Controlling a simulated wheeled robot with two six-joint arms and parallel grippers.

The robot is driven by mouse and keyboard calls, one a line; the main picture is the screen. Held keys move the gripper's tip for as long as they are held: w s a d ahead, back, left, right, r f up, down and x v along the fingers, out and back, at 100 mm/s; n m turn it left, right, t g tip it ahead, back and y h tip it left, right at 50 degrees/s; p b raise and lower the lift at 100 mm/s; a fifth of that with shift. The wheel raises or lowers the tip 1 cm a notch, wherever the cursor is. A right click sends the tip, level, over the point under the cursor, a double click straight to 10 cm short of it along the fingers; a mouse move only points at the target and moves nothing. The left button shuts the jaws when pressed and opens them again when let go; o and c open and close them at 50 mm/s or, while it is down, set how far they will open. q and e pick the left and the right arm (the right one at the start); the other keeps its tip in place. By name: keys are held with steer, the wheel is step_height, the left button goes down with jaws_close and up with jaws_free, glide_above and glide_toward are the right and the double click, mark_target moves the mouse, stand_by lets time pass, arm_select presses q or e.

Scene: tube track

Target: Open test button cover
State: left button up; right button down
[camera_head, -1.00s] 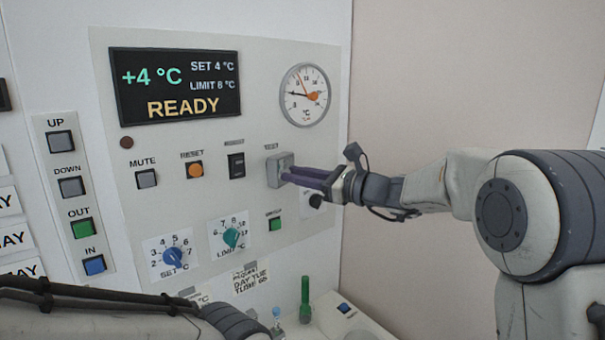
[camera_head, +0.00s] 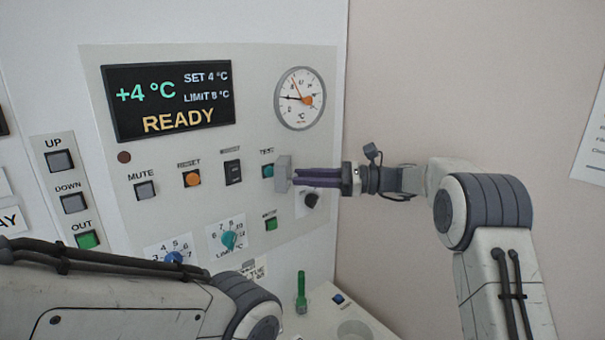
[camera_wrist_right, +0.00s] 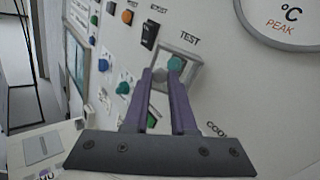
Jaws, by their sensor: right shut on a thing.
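The teal test button (camera_head: 267,171) shows uncovered under the TEST label in the head view. Its grey, box-like cover (camera_head: 283,174) stands out from the panel, swung toward the right side of the button. My right gripper (camera_head: 296,178) comes in from the right with its purple fingers shut on the cover's edge. In the right wrist view, the fingers (camera_wrist_right: 164,84) reach up to the cover, with the teal button (camera_wrist_right: 176,64) just beyond their tips. The fingers hide part of the cover. My left arm crosses the lower left of the head view, and its gripper is out of frame.
A round gauge (camera_head: 300,98) sits above the cover and a black knob (camera_head: 311,199) below the right fingers. An orange button (camera_head: 192,179) and a black rocker switch (camera_head: 233,172) are to the left. A green tube (camera_head: 301,292) stands on the ledge below.

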steer(key=c, duration=0.7)
jaws_free()
steer(key=shift+c, duration=0.2)
steer(key=shift+d, duration=0.15)
